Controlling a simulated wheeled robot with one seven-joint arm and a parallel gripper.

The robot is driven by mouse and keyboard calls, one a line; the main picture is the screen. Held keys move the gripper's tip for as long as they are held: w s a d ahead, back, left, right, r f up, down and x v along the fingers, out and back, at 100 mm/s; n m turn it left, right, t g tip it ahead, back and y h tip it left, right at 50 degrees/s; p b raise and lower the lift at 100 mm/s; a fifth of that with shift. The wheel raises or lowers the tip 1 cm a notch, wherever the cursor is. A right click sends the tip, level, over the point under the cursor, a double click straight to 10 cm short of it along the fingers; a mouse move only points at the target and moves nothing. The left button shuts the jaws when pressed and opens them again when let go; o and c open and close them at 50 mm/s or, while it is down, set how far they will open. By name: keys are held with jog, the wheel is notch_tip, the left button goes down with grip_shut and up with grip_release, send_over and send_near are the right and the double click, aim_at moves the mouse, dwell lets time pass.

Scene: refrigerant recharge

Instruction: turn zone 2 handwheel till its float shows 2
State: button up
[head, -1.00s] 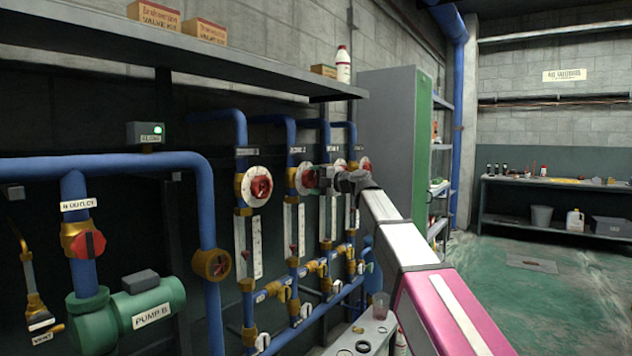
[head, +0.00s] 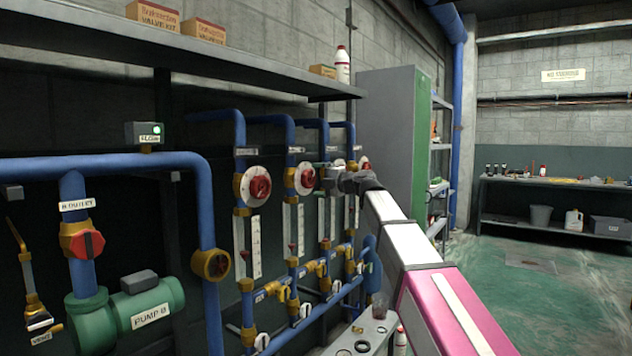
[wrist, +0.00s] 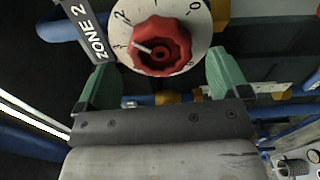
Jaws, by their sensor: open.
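The zone 2 handwheel (wrist: 160,48) is a red knob on a white numbered dial (wrist: 196,28), beside a "ZONE 2" label (wrist: 97,42). Its white pointer line points left, towards a mark that looks like 3. In the head view I take it to be the second red wheel from the left (head: 306,178). My gripper (wrist: 160,68) is open; its green fingers stand apart to the lower left and lower right of the wheel, with nothing held. In the head view my gripper (head: 322,177) is just right of the wheel. The float tube (head: 300,232) below is too small to read.
Another red handwheel (head: 259,186) with its own tube (head: 256,246) is close on the left; more are partly hidden behind my arm. Blue pipes and yellow valves (head: 283,292) run below. A shelf (head: 200,62) overhangs above. Open floor (head: 540,285) lies to the right.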

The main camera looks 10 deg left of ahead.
jog(key=v, duration=0.5)
jog(key=shift+d, duration=0.15)
jog(key=shift+s, duration=0.1)
